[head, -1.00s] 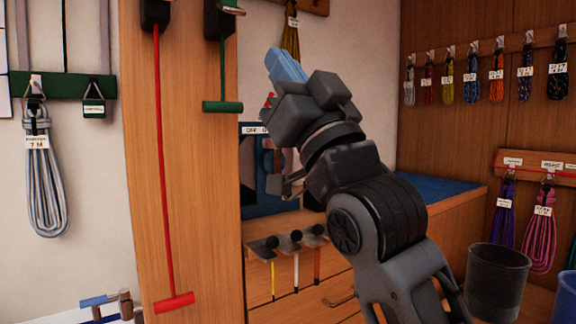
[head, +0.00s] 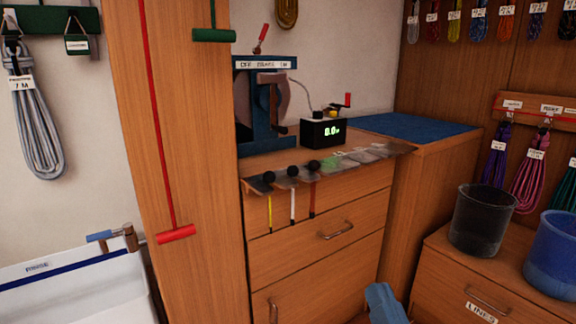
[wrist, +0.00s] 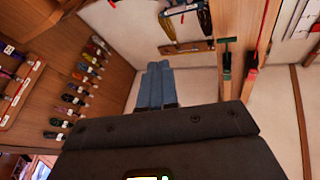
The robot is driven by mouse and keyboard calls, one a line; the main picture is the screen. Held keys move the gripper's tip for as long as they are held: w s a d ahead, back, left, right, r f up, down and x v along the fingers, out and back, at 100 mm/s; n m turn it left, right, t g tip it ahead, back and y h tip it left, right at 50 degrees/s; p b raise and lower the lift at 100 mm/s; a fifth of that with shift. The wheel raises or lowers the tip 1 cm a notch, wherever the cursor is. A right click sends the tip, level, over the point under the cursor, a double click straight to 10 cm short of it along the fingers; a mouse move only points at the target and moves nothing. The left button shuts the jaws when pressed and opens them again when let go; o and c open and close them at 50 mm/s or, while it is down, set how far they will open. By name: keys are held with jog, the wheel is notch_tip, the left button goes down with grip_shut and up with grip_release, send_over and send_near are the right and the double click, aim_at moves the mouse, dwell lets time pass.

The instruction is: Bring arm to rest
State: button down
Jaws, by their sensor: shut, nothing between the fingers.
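My gripper's blue fingers (wrist: 155,86) lie together in the wrist view, shut with nothing between them. They point up toward the pale wall, clear of any object. In the head view only the blue tip of my gripper (head: 385,303) shows at the bottom edge, in front of the wooden drawers (head: 315,235). The rest of my arm is out of the head view.
A bench holds a blue machine (head: 266,108) and a small display box (head: 323,131) reading 0.0. Tools on a front rack (head: 330,166) jut out above the drawers. A dark bucket (head: 482,222) and blue bucket (head: 555,252) stand at right. A white sink (head: 75,290) is at lower left.

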jog(key=s+d+f+g+h, duration=0.1)
jog(key=s+d+f, duration=0.2)
jog(key=s+f, duration=0.3)
jog(key=s+d+f+g+h, duration=0.15)
jog(key=s+f, duration=0.25)
jog(key=s, duration=0.4)
jog(key=s+d+f+n+g+h, duration=0.1)
jog(key=s+d+g, duration=0.15)
jog(key=s, duration=0.65)
jog(key=s+d+f+g, duration=0.1)
jog(key=s+d+g, duration=0.15)
jog(key=s, duration=0.55)
notch_tip(320, 180, up, 17)
jog(key=p, duration=1.7)
jog(key=shift+d+r+t+p, duration=0.15)
jog(key=shift+d+t+p, duration=0.15)
jog(key=shift+t, duration=0.05)
